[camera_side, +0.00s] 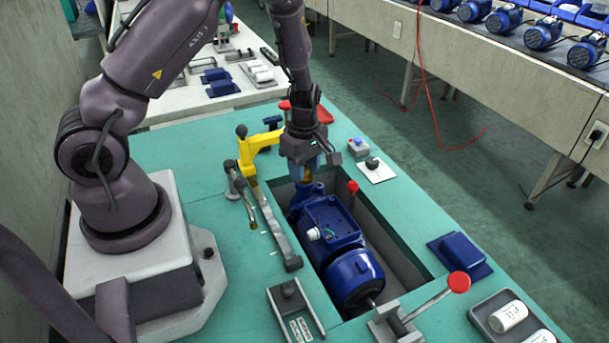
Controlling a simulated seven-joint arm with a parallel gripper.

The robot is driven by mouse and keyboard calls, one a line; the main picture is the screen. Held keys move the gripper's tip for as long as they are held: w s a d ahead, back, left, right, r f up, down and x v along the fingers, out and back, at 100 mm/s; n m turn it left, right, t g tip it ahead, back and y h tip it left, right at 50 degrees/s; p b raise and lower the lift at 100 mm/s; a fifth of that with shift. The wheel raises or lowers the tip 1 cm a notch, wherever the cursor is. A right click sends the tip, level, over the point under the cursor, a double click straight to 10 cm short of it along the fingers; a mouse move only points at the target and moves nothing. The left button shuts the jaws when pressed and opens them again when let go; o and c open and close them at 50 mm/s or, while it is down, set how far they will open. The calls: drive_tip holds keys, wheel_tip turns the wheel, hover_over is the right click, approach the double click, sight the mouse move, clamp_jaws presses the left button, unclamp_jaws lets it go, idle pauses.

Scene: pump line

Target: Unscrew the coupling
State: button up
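A blue pump (334,225) with a ribbed motor end lies in a rectangular recess in the teal bench. My gripper (308,172) points down over the pump's far end, at its upright blue port (303,192). A small brass-coloured piece, which looks like the coupling (307,179), shows at the fingertips just above the port. The fingers hide most of it. I cannot tell whether they are closed on it or only around it.
A red-knobbed lever clamp (458,283) stands at the near end of the recess. A yellow clamp (255,150) stands left of my gripper. A blue cover (460,254) and a grey tray (512,316) with white cylinders lie at right. The bench (210,235) has free room at left.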

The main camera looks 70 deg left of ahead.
drive_tip(key=c, duration=0.6)
drive_tip(key=n, duration=0.7)
drive_tip(key=n, duration=0.6)
drive_tip(key=shift+n, duration=0.5)
